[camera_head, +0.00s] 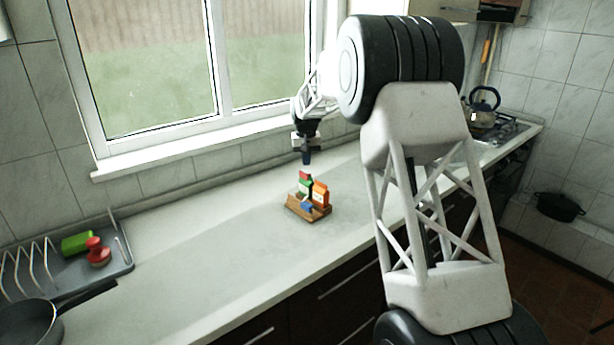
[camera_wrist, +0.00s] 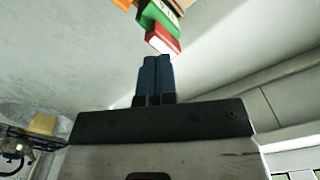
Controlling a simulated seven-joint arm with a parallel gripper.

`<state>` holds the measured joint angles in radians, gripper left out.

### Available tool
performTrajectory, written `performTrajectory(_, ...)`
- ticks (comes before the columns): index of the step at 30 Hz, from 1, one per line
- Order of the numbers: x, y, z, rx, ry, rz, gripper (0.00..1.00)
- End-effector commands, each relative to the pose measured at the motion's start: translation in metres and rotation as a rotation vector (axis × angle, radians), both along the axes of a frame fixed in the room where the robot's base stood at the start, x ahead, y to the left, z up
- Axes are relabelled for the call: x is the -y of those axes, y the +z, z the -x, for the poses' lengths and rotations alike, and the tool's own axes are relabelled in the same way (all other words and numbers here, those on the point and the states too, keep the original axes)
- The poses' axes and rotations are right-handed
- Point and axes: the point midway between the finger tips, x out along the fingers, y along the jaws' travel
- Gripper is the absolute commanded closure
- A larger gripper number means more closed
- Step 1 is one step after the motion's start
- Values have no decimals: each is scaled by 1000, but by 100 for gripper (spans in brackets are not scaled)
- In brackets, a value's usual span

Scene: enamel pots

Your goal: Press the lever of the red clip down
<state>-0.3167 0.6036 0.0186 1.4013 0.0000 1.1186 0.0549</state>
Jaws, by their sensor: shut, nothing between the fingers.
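No red clip with a lever is clearly recognisable. On the counter a wooden tray (camera_head: 293,208) holds small coloured things. Among them are a green and red box-like thing (camera_head: 305,182), an orange carton (camera_head: 321,193) and a small blue thing (camera_head: 307,208). My gripper (camera_head: 307,160) is shut and empty, pointing down just above the green and red thing, apart from it. In the wrist view my shut blue fingers (camera_wrist: 155,62) lie just below a red block (camera_wrist: 163,38) and a green one (camera_wrist: 157,17). Whether the red block is a clip, I cannot tell.
A grey dish rack (camera_head: 120,262) at the left holds a red item (camera_head: 97,252) and a green block (camera_head: 76,243). A dark pan (camera_head: 30,322) sits in front of it. The counter (camera_head: 190,260) between rack and tray is clear. A window (camera_head: 190,60) stands behind.

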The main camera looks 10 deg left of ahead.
Motion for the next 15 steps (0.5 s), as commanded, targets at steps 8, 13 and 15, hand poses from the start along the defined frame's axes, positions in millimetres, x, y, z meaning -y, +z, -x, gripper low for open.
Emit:
performTrajectory(8, 0, 16, 0, 1, 0, 0, 100)
performTrajectory(13, 0, 26, 0, 1, 0, 0, 100)
performTrajectory(15, 0, 30, 0, 2, 0, -1, 100)
